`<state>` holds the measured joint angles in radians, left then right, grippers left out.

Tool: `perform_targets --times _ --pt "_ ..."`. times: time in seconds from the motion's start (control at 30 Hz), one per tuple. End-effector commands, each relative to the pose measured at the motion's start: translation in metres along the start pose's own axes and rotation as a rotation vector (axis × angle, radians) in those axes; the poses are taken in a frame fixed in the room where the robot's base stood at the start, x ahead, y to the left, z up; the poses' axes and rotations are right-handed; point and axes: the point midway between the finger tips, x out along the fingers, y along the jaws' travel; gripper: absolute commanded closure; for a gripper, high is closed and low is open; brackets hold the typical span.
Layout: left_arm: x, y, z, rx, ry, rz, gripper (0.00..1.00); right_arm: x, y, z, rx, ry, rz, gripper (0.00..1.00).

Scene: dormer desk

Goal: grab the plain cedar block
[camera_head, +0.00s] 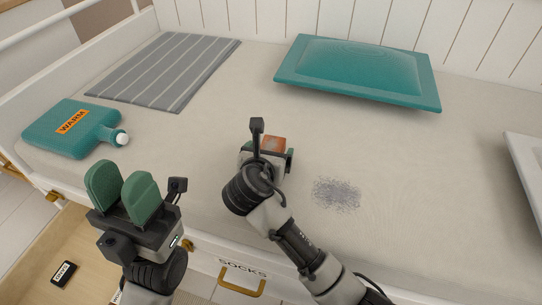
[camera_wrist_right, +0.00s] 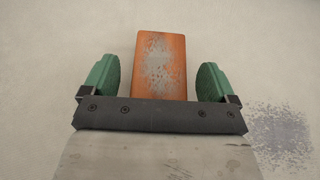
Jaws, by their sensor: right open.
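An orange-brown wooden block (camera_head: 272,144) lies on the pale bed cover near the middle of the head view. In the right wrist view the block (camera_wrist_right: 160,65) has a grey speckled patch on its top face, so it does not look fully plain. My right gripper (camera_wrist_right: 159,82) is open, with one green finger on each side of the block and a gap on both sides. The block's near end is hidden behind the gripper's dark front plate. My left gripper (camera_head: 122,193) is at the lower left, its green fingers apart and nothing between them.
A grey scribbled patch (camera_head: 336,194) marks the cover right of the block. A teal cushion (camera_head: 358,72), a striped grey mat (camera_head: 165,70) and a teal WARM bottle (camera_head: 70,128) lie farther off. An open drawer (camera_head: 85,235) is at lower left. A white tray-like edge (camera_head: 525,165) is at right.

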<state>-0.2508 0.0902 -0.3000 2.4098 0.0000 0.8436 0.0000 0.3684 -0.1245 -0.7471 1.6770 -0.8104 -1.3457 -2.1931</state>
Motion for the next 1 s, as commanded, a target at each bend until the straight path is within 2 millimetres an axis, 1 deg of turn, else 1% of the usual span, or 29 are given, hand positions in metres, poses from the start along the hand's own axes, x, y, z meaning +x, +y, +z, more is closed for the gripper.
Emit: perform_targets --times 0.07,0.4,0.43,0.63,0.77,0.87,0.93,1.0 --pt "0.000 0.000 0.000 0.000 -0.001 0.000 0.62 -0.001 0.000 0.001 0.000 0.000 0.000 0.13" --pt "0.000 0.000 0.000 0.000 -0.001 0.000 0.62 -0.001 0.000 0.000 0.000 0.000 0.000 0.65" --pt "0.000 0.000 0.000 0.000 -0.001 0.000 0.62 -0.001 0.000 0.001 0.001 -0.001 0.000 0.67" --pt "0.001 0.000 0.000 -0.001 -0.001 0.000 0.62 -0.001 0.000 0.001 0.001 -0.001 0.000 0.67" --pt "0.004 0.000 -0.001 -0.001 0.001 -0.001 0.62 -0.003 0.000 0.005 0.001 -0.001 0.000 0.67" --pt "0.006 0.000 -0.004 -0.002 0.003 -0.004 0.62 -0.005 0.000 0.012 0.001 -0.001 0.000 0.67" --pt "-0.003 0.001 -0.005 -0.004 -0.039 -0.014 0.62 -0.008 0.000 0.019 0.001 -0.002 0.000 0.67" --pt "-0.003 0.001 -0.008 -0.006 -0.056 -0.020 0.62 -0.012 0.000 0.029 0.002 -0.003 0.000 0.67"
